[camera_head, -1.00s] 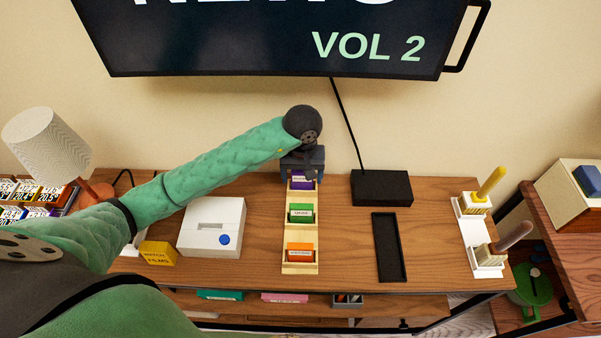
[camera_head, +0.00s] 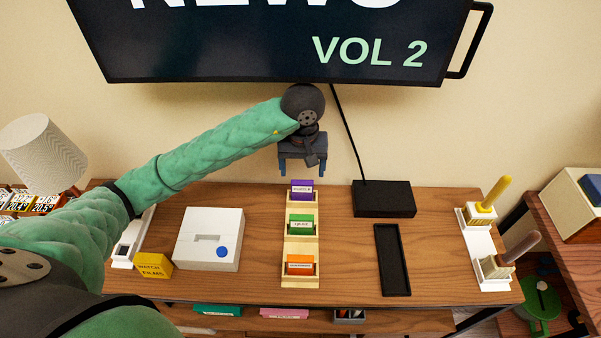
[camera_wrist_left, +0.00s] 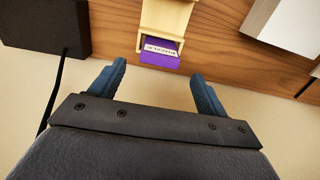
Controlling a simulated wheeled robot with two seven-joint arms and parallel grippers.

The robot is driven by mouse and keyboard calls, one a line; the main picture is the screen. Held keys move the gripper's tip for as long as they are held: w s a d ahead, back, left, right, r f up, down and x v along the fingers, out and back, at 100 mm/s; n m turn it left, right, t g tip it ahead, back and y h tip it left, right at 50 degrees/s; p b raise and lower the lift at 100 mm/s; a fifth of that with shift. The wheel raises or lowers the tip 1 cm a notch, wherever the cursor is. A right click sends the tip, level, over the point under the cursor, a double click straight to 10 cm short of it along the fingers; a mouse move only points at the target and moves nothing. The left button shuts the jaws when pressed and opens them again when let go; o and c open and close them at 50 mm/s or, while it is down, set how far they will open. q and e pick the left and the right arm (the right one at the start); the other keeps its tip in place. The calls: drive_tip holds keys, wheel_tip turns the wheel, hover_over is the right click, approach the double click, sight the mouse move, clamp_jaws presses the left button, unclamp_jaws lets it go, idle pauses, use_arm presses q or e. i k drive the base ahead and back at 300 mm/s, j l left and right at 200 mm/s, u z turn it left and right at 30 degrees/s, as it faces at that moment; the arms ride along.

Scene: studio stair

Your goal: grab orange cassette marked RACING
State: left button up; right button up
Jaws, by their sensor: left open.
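An orange cassette (camera_head: 300,264) with a white label sits in the nearest slot of a pale wooden stair rack (camera_head: 301,284) on the wooden table. A green cassette (camera_head: 301,224) is in the middle slot and a purple cassette (camera_head: 302,190) in the far slot. The labels are too small to read surely. My left gripper (camera_head: 302,172) is open and empty, above and behind the far end of the rack. In the left wrist view, the purple cassette (camera_wrist_left: 160,52) lies ahead, between and beyond the blue fingers, apart from them. The right gripper is not in view.
A white box with a blue button (camera_head: 209,240) and a yellow box (camera_head: 153,265) stand left of the rack. A black box (camera_head: 384,198) and a black tray (camera_head: 379,288) lie to the right. A screen (camera_head: 270,40) hangs behind.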

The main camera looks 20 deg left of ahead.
sight(298, 264)
drive_tip(key=k, duration=1.5)
